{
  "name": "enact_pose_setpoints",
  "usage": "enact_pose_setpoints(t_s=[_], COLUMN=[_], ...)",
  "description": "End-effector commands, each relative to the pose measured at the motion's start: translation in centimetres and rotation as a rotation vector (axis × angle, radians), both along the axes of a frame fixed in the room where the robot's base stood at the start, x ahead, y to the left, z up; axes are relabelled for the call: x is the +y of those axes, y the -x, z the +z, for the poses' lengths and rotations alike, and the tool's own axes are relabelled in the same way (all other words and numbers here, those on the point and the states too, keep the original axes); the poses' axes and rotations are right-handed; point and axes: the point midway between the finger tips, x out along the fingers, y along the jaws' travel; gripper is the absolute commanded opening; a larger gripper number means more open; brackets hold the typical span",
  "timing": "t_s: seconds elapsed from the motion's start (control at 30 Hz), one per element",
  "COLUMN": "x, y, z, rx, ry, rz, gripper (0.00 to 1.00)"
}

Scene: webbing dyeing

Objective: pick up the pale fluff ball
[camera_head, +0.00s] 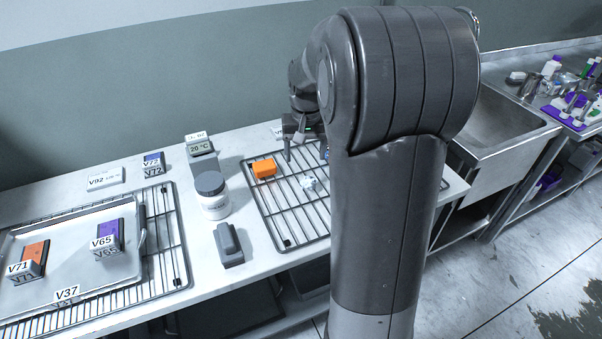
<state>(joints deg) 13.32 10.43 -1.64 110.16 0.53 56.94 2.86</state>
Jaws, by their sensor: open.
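The pale fluff ball (308,183) is a small whitish lump on the wire rack (289,222), right of an orange block (264,169). My gripper (305,148) points down above the far part of the rack, behind the pale ball in the picture. Its two fingers are spread apart with nothing seen between them. My arm hides the right part of the rack and some of the space beside the gripper.
A white jar with a grey lid (212,196) and a dark grey object (229,244) stand left of the rack. A metal tray (75,285) with labelled blocks lies further left. A sink (505,128) is at right.

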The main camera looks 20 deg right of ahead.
Motion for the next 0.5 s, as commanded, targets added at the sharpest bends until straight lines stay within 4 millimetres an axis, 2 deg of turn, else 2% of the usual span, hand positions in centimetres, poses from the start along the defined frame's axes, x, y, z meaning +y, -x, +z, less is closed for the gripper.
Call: enact_pose_setpoints(t_s=[0.07, 0.2, 0.33, 0.5], x=[-0.8, -1.7, -1.8, -1.8], y=[-0.9, -1.6, -1.7, -1.7], z=[-1.3, -2.3, -3.7, -6.5], rx=[0.022, 0.040, 0.047, 0.047], ry=[-0.005, -0.009, -0.011, -0.010], rz=[-0.015, -0.029, -0.032, -0.031], gripper=[0.68, 0.68, 0.68, 0.68])
